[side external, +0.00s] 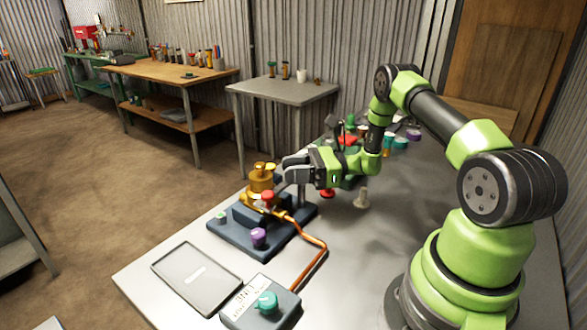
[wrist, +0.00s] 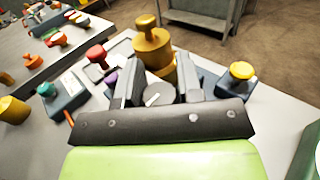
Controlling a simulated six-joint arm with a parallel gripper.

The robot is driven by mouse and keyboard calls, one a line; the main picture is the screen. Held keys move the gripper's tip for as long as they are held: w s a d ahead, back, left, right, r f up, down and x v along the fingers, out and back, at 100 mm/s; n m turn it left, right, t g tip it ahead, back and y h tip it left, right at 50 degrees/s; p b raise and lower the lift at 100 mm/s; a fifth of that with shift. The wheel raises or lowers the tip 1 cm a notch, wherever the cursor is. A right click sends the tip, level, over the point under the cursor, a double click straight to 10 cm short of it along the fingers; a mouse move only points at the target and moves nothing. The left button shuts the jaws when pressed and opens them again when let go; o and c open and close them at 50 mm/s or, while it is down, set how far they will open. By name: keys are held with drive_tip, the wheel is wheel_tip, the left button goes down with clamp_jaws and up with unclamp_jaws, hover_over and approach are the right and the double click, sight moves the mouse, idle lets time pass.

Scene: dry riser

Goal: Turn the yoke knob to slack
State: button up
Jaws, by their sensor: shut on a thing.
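My gripper (side external: 288,168) is at the gold valve body (side external: 262,181) on the dark blue base (side external: 229,238). In the wrist view its two dark fingers (wrist: 158,92) are closed on the sides of a round grey knob (wrist: 162,97) with a white pointer mark. I see no label, but this appears to be the yoke knob. The gold valve (wrist: 152,46) stands just beyond the fingers. In the side view the grey knob is hard to make out at the gripper.
A red knob (side external: 267,196), a purple knob (side external: 258,236) and a yellow knob (wrist: 241,72) are close around. Several coloured parts crowd the bench behind my arm.

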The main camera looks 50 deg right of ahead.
idle(0.6)
drive_tip(key=o, duration=0.9)
drive_tip(key=shift+s, duration=0.1)
drive_tip(key=v, duration=0.9)
drive_tip(key=shift+s+d, duration=0.15)
drive_tip(key=shift+d, duration=0.25)
drive_tip(key=shift+r, duration=0.1)
